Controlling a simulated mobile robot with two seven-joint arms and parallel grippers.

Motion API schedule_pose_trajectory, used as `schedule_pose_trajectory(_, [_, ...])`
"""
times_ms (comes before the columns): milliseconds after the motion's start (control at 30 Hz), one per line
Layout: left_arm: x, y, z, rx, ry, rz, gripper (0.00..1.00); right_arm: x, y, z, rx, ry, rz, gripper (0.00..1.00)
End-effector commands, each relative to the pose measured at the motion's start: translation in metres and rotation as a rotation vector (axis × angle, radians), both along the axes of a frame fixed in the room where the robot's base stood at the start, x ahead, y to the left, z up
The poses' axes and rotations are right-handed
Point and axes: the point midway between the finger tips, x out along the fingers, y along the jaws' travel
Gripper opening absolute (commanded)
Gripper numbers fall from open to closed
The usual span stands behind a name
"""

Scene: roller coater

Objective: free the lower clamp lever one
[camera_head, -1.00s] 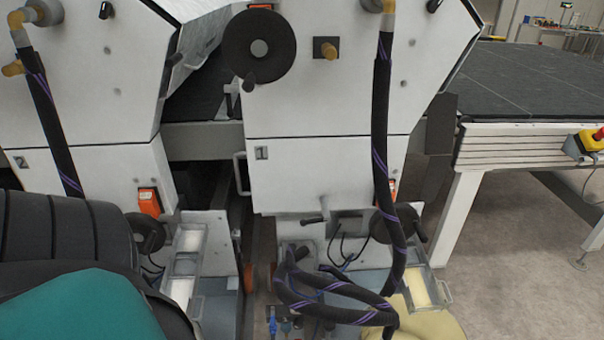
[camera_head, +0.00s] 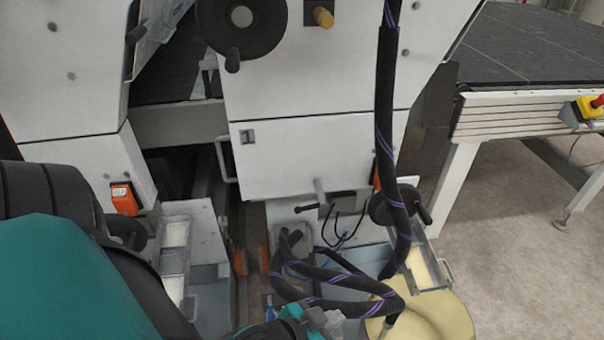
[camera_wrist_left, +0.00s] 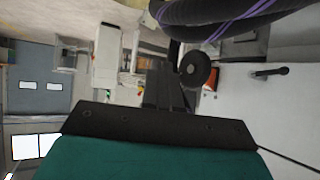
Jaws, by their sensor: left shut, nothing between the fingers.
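A small dark clamp lever (camera_head: 308,208) sticks out to the left low on the white machine front in the head view, below the big white panel. A black lever also shows on a white panel in the wrist view (camera_wrist_left: 268,72); I cannot tell whether it is the same one. My left gripper (camera_head: 330,322) is at the bottom edge of the head view, below the lever and apart from it. It is shut and empty, and partly cut off by the frame. My right gripper is in neither view.
Thick black hoses with purple stripes (camera_head: 335,283) loop between my left gripper and the machine. A black handwheel (camera_head: 393,204) sits right of the lever. A yellow bucket-like container (camera_head: 445,318) stands at lower right. Open floor (camera_head: 510,250) lies at right.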

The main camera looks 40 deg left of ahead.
Motion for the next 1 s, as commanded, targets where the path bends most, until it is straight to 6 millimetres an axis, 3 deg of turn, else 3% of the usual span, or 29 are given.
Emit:
schedule_pose_trajectory(167, [-0.004,-0.002,-0.004,0.001,0.011,-0.006,0.00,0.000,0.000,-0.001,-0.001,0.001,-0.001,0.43])
schedule_pose_trajectory(267, [0.005,-0.002,-0.007,0.031,0.010,-0.043,0.00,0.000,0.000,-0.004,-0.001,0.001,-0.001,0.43])
schedule_pose_trajectory(567, [0.081,0.011,-0.026,0.387,0.021,-0.441,0.00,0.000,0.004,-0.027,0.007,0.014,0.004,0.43])
schedule_pose_trajectory(767, [0.132,0.050,-0.025,0.706,0.060,-0.767,0.00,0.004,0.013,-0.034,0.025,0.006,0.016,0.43])
schedule_pose_trajectory(1000, [0.177,0.129,0.006,1.050,0.151,-1.133,0.00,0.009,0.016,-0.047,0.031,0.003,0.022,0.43])
